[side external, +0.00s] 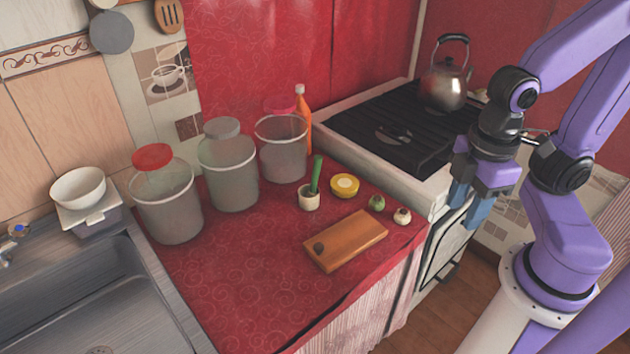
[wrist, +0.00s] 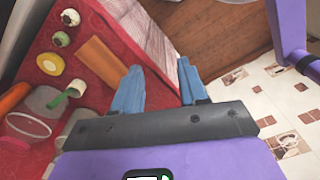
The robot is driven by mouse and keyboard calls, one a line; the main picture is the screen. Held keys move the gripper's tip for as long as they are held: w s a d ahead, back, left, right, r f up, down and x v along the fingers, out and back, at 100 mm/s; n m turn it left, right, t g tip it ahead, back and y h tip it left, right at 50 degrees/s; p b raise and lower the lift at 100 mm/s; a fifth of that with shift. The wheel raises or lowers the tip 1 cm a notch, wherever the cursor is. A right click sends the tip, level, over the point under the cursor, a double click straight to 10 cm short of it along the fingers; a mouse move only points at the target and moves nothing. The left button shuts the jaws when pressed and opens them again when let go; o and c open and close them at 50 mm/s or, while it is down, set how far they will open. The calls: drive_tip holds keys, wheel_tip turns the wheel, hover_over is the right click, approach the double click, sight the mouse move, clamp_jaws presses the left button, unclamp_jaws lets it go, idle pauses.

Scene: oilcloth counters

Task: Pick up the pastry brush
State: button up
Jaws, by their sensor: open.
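A green upright handle (side external: 316,174), which looks like the pastry brush, stands in a small pale cup (side external: 309,201) on the red counter. Its lower end is hidden in the cup, so I see no bristles. In the wrist view the green handle (wrist: 59,101) and the pale cup (wrist: 76,88) are at the left. My gripper (side external: 468,203) is open and empty, off the counter's right side in front of the stove. Its blue fingers (wrist: 160,68) point down, well apart from the handle.
A wooden board (side external: 345,241), a yellow round tin (side external: 344,185) and two small vegetables (side external: 377,203) lie near the cup. Several jars (side external: 228,170) and an orange bottle (side external: 303,108) stand behind. A kettle (side external: 445,85) is on the stove (side external: 372,120).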

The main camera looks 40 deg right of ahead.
drive_tip(key=shift+o, duration=0.8)
